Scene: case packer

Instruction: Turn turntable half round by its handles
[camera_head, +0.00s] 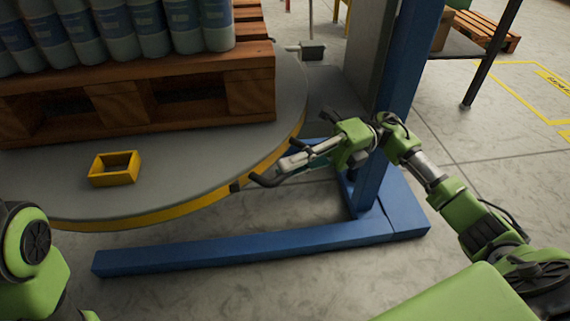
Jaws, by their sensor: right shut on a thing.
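The turntable (203,193) is a large grey disc with a yellow rim, filling the left and middle of the head view. A dark bar handle (262,183) sticks out from its rim at the right. My right gripper (291,163) is shut on this handle at the turntable's right edge. The fingers partly hide the handle. A wooden pallet (250,92) with several bottles (217,27) stands on the turntable. My left arm shows at the lower left, but its gripper is out of view.
A small yellow open box (101,178) lies on the turntable near its front edge. A blue frame (245,241) runs along the floor in front, with a blue post (394,85) rising right behind my right gripper. Open floor lies to the right.

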